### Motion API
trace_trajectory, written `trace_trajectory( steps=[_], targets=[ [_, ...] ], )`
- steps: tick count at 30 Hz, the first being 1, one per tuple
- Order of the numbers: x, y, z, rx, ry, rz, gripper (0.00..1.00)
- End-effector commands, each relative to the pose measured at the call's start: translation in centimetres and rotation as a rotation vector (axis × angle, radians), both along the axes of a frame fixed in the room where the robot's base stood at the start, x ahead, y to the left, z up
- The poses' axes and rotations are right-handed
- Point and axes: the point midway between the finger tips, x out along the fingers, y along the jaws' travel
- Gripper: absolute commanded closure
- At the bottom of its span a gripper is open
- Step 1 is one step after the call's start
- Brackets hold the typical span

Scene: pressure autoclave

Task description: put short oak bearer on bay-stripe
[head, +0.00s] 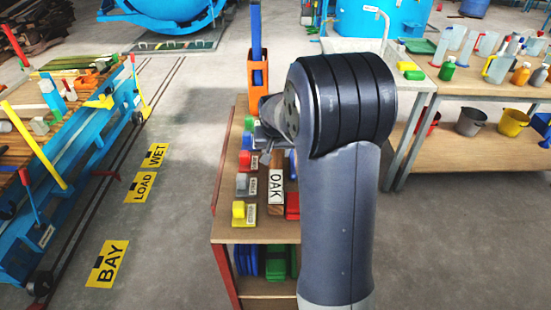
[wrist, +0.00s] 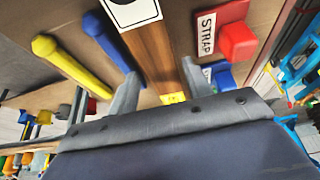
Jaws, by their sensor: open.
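The short oak bearer (head: 277,172) is a brown wooden block with a white OAK label, lying on the small wooden table. In the wrist view the oak bearer (wrist: 150,52) runs between the fingers of my gripper (wrist: 160,68), which is open. One finger is on each side of the wood; I cannot tell whether they touch it. In the head view my arm hides most of the gripper. The bay-stripe (head: 107,263) is a yellow floor marking lettered BAY, lying bare on the floor left of the table.
Yellow floor markings LOAD (head: 140,187) and WET (head: 155,155) lie beyond BAY. A blue loaded trolley (head: 75,150) stands left of them. Coloured labelled blocks, including a yellow one (head: 239,211), line the table beside the bearer. Blue and yellow rods (wrist: 68,65) lie close to the gripper.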

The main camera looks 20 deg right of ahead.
Motion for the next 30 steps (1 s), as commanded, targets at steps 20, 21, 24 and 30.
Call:
trace_trajectory(
  steps=[20, 21, 24, 30],
  targets=[
    [1.2, -0.4, -2.8, 0.0, -0.001, 0.0, 0.64],
    [1.2, -0.4, -2.8, 0.0, -0.001, 0.0, 0.67],
    [1.2, -0.4, -2.8, 0.0, -0.001, 0.0, 0.76],
    [1.2, -0.4, -2.8, 0.0, -0.001, 0.0, 0.92]
  ],
)
